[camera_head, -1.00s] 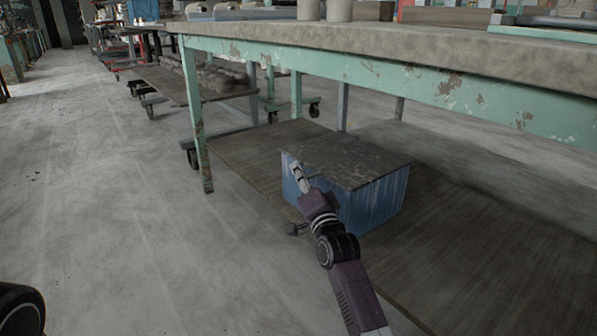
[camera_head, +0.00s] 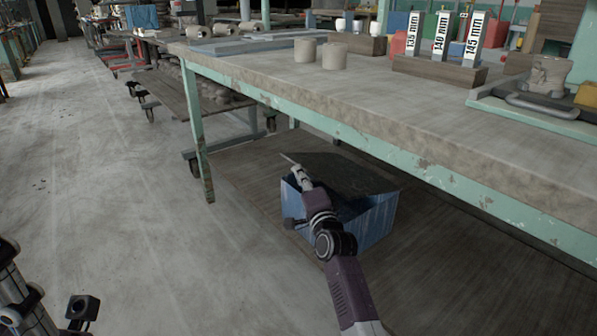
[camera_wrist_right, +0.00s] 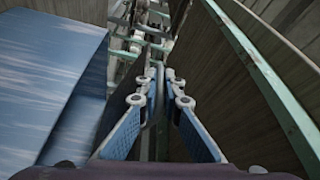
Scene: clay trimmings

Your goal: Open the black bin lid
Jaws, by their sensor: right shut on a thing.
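The blue bin (camera_head: 372,222) stands on the low wooden shelf under the table. Its dark, worn lid (camera_head: 350,172) is tilted, with its near left side raised above the bin's rim and a dark gap below it. My right gripper (camera_head: 297,171) is at the raised front left edge of the lid, shut on it. In the right wrist view, its blue-padded fingers (camera_wrist_right: 162,88) close together on a thin edge, with the bin's blue side (camera_wrist_right: 50,75) at the left. My left arm shows only in part at the lower left of the head view; its fingers are out of frame.
The table (camera_head: 300,85) with green legs and rail overhangs the bin, with its rail close above the lid. The shelf (camera_head: 440,280) is bare to the right. Open concrete floor (camera_head: 110,190) lies to the left. Clay cylinders and gauge blocks stand on the tabletop.

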